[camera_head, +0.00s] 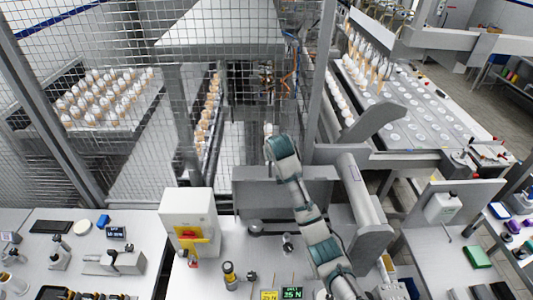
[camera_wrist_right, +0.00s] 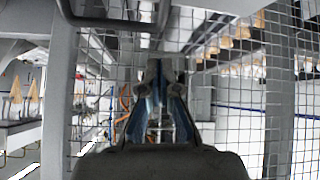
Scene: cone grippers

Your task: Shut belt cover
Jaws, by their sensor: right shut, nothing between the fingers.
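A grey panel (camera_head: 255,192), which looks like the belt cover, stands raised at the back of the white bench, behind a dark pulley and belt (camera_head: 257,228). My right arm crosses in front of the panel from the lower right. My right gripper (camera_head: 269,130) is small in the head view, above and beyond the panel's top edge, apart from it as far as I can see. In the right wrist view the gripper's fingers (camera_wrist_right: 160,92) are together and empty, with mesh fence behind. The panel cannot be made out there. My left gripper is not in view.
A white switch box (camera_head: 187,212) with a red and yellow handle stands left of the panel. A yellow-and-black post (camera_head: 229,274) and small displays (camera_head: 292,293) are at the front. Mesh fence (camera_head: 110,60) lies behind.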

